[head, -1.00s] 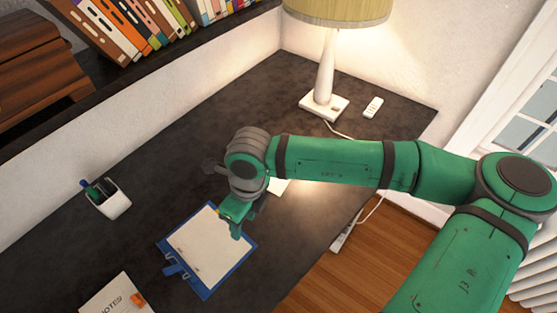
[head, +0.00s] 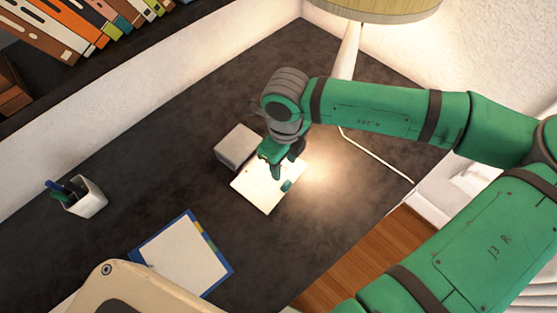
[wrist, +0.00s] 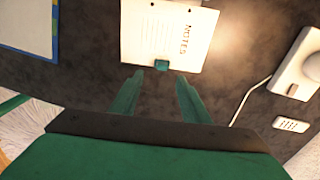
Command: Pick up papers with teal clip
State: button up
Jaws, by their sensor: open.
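The papers with the teal clip (head: 262,190) lie on the dark desk under the lamp light. In the wrist view they are a white sheet (wrist: 160,30) printed "NOTES", with the teal clip (wrist: 162,66) at the edge nearest my gripper. In the head view the teal clip (head: 286,185) shows at the right edge of the papers. My gripper (head: 284,168) is over the papers and partly covers them. In the wrist view my gripper (wrist: 160,82) is open, its two green fingers apart and empty, pointing toward the clip. The height above the desk is hard to tell.
A grey box (head: 238,147) stands just beside the papers. A blue clipboard (head: 188,255) lies at the lower left and a pen cup (head: 80,197) at the far left. The lamp (head: 345,55) and its cord are at the back right. Desk between clipboard and papers is clear.

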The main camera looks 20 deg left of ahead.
send_over(286, 182)
jog(key=f, duration=0.5)
jog(key=shift+a, duration=0.35)
jog(key=shift+d+f, duration=0.15)
jog(key=shift+f, duration=1.3)
jog(key=shift+d+f, duration=0.15)
jog(key=shift+f, duration=1.25)
jog(key=shift+c, duration=0.7)
grip_shut()
